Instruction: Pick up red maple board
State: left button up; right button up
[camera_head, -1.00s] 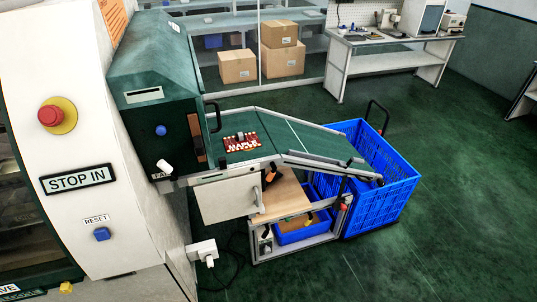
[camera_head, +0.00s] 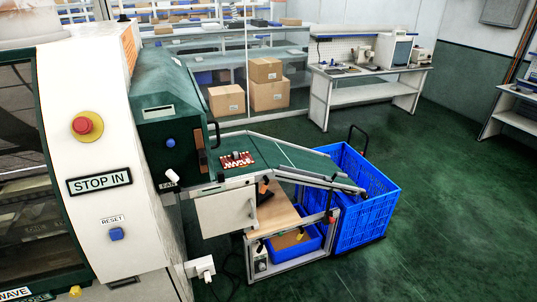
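A red board with pale markings (camera_head: 237,160) lies flat on the green outfeed conveyor (camera_head: 290,158), near the green end of the machine. Its lettering is too small to read for certain now. A dark component stands up on its far edge. Neither of my grippers shows in the head view, and nothing touches the board.
The white machine (camera_head: 110,160) with a red stop button (camera_head: 87,126) fills the left. A blue crate (camera_head: 368,205) stands at the conveyor's right end. A smaller blue bin (camera_head: 296,248) sits below. Green floor is open at the right and front.

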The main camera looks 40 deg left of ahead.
aim_at(236, 159)
jog(key=z, duration=0.25)
jog(key=i, duration=1.6)
jog(key=u, duration=0.05)
